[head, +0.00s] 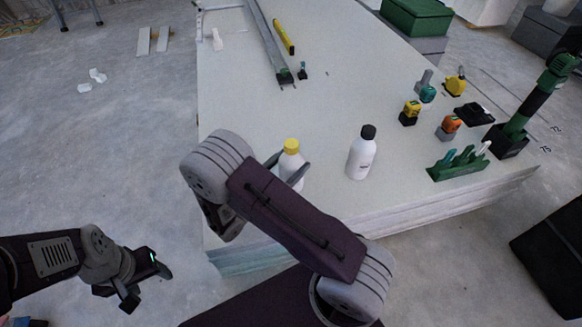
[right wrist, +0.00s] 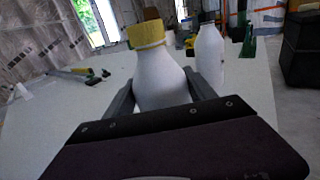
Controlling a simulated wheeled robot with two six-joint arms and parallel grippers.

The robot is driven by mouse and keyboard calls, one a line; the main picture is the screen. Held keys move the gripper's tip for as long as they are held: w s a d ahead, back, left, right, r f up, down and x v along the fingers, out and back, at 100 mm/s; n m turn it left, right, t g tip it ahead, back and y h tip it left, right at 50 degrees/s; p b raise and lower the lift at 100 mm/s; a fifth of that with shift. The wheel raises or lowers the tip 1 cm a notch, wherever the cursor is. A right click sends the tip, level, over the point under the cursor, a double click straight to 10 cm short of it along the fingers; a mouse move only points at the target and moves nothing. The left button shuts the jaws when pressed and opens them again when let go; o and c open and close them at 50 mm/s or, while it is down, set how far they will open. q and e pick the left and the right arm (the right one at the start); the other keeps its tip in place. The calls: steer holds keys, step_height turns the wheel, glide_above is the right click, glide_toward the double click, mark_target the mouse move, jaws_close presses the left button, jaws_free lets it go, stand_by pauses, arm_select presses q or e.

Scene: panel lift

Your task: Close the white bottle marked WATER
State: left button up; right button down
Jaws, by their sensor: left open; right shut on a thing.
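A white bottle (head: 289,166) with a yellow cap (head: 291,146) stands near the front left edge of the stacked panels. My right gripper (head: 287,171) is shut around its body. In the right wrist view the bottle (right wrist: 160,80) is between the fingers, with the yellow cap (right wrist: 146,34) on its neck; whether it is fully tight I cannot tell. A second white bottle (head: 361,158) with a black cap (head: 368,132) stands upright to the right. No WATER marking is readable on either bottle. My left gripper (head: 148,288) is open and empty, low at the left, apart from the panels.
The pale panel stack (head: 320,105) has free room behind the bottles. A green tool holder (head: 458,165), small yellow and orange tools (head: 450,124) and a tall green tool (head: 530,105) stand at the right. A long metal rail (head: 268,45) and yellow level (head: 284,37) lie at the back.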

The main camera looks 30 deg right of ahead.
steer(key=shift+c, duration=1.5)
jaws_free()
steer(key=shift+r, duration=0.1)
steer(key=shift+s+a+r+p, duration=0.1)
steer(key=shift+a+r+p, duration=0.1)
steer(key=shift+a+p, duration=0.15)
steer(key=p+v, duration=0.5)
steer(key=v, duration=0.6)
steer(key=shift+f, duration=0.2)
steer(key=shift+s+a, duration=0.1)
